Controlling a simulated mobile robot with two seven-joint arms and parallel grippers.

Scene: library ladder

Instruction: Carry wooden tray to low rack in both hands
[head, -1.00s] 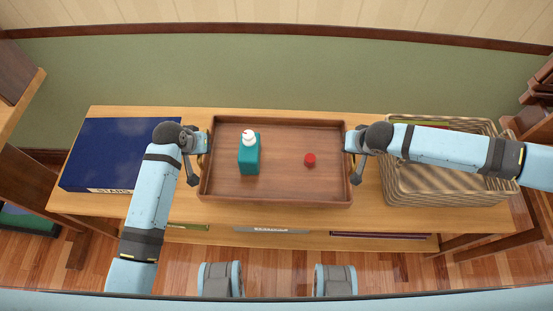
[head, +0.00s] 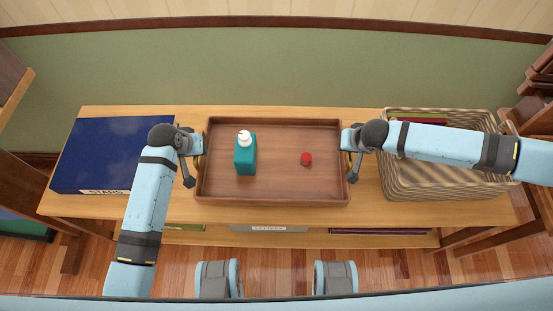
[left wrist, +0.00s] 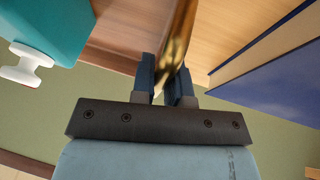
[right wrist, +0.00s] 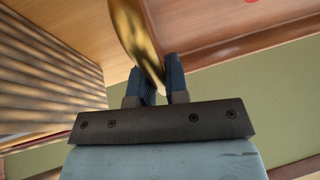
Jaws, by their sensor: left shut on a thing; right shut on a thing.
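The brown wooden tray (head: 275,185) is over the middle of the wooden rack (head: 290,212) in the head view; I cannot tell whether it touches the top. A teal bottle with a white pump (head: 245,160) stands upright in its left half, and a small red cap-like object (head: 306,159) lies right of centre. My left gripper (head: 199,143) is at the tray's left end, shut on a brass handle (left wrist: 178,45). My right gripper (head: 345,140) is at the right end, shut on the other brass handle (right wrist: 135,35).
A large blue book (head: 105,150) marked STARS lies left of the tray. A striped woven basket (head: 435,185) stands close on the right, partly behind my right arm. A green wall (head: 290,70) is behind. Items lie on the lower shelf (head: 310,238).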

